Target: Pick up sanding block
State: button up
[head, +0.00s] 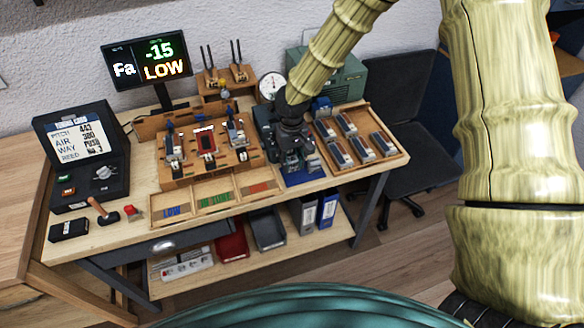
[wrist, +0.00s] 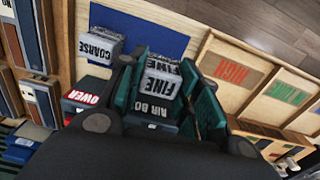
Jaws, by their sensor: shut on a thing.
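The sanding block marked FINE (wrist: 160,85) is a grey-white block in the wrist view. My gripper (wrist: 168,78) has its teal fingers shut on it, one on each side. A similar block marked COARSE (wrist: 101,45) stands apart at the upper left, by the blue mat (wrist: 140,32). The arm and fingers partly hide the held block there. I cannot tell whether it is clear of the surface.
A wooden tray of dark blocks (head: 386,157) lies right of my gripper. A wooden fixture (head: 207,178) with key parts stands left. A tray marked LOW (head: 172,214) lies at the bench's front. A red-labelled box (wrist: 82,98) is close to the fingers.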

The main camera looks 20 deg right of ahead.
jog(key=s+a+r+b, duration=0.1)
jog(key=s+a+b, duration=0.2)
jog(key=s, duration=1.2)
jog(key=shift+s+r+b, duration=0.25)
jog(key=shift+s+b, duration=0.15)
jog(key=shift+b, duration=0.85)
jog(key=shift+a, duration=0.1)
